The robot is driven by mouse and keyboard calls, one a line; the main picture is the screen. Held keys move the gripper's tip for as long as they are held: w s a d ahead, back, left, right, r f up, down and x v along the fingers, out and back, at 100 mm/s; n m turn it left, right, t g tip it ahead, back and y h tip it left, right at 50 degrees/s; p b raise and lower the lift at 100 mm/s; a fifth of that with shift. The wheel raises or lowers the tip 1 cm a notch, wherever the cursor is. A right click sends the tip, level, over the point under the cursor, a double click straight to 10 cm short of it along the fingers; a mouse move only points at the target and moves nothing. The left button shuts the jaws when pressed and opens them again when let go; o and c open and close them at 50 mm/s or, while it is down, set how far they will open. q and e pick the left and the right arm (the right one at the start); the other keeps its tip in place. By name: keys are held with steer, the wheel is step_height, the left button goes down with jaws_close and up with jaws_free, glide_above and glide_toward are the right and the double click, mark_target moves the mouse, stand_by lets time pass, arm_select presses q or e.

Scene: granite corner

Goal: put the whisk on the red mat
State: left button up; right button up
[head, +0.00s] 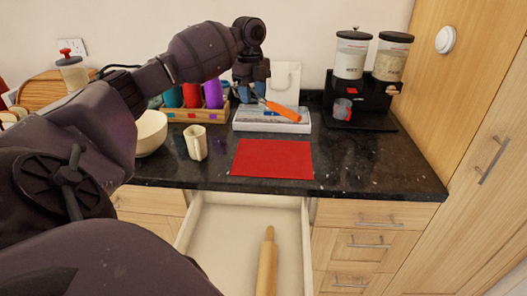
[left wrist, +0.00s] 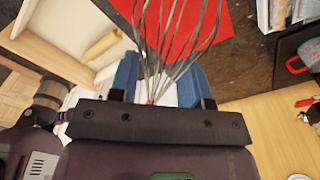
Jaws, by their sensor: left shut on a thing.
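The red mat (head: 272,158) lies flat on the dark counter, in front of the flat grey-white thing; part of it also shows at the top of the left wrist view (left wrist: 140,12). My left gripper (head: 252,86), with blue fingers, is above the back of the counter, behind the mat. It is shut on the whisk. In the left wrist view the whisk's wire loops (left wrist: 178,40) spread from between the fingers (left wrist: 157,82), in front of the mat. An orange handle (head: 283,111), which appears to be the whisk's, slants down to the right. My right gripper is not in view.
A flat grey-white thing (head: 290,126) lies behind the mat. A cream mug (head: 195,142) and bowl (head: 150,132) stand left, a bottle rack (head: 197,115) behind. A black dispenser stand (head: 362,103) is at right. An open drawer (head: 220,230) below holds a rolling pin (head: 267,265).

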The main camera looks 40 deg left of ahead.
mark_target(255, 156)
arm_select(q)
step_height(255, 156, down, 18)
steer(key=shift+f+b, duration=0.1)
steer(key=shift+b, duration=0.75)
steer(key=shift+f, duration=0.15)
steer(key=o, duration=0.9)
steer(key=shift+o, duration=0.2)
step_height(255, 156, up, 12)
steer(key=p, duration=0.1)
steer(key=shift+a, duration=0.4)
